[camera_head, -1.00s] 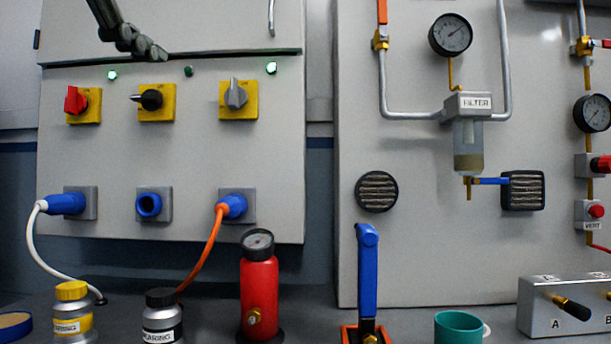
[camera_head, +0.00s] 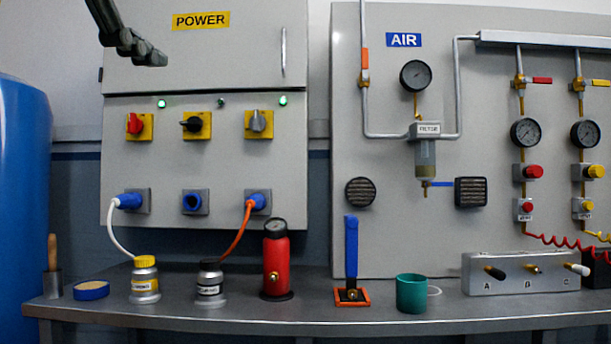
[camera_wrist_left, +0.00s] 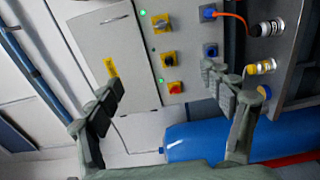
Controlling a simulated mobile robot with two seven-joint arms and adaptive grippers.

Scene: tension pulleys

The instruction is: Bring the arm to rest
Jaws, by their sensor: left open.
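My left gripper (camera_head: 135,48) comes in at the top left of the head view, in front of the power cabinet (camera_head: 206,165). In the left wrist view the two dark fingers of my left gripper (camera_wrist_left: 165,95) are spread wide apart with nothing between them. The cabinet door, switches and sockets show beyond the fingers there. The gripper appears apart from everything around it. My right gripper is in neither view.
A grey bench (camera_head: 390,316) carries a yellow-capped bottle (camera_head: 145,283), a black-capped bottle (camera_head: 209,284), a red cylinder with gauge (camera_head: 276,262), a blue lever (camera_head: 351,248) and a green cup (camera_head: 411,293). A blue tank (camera_head: 22,200) stands at left. The air panel (camera_head: 480,100) is at right.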

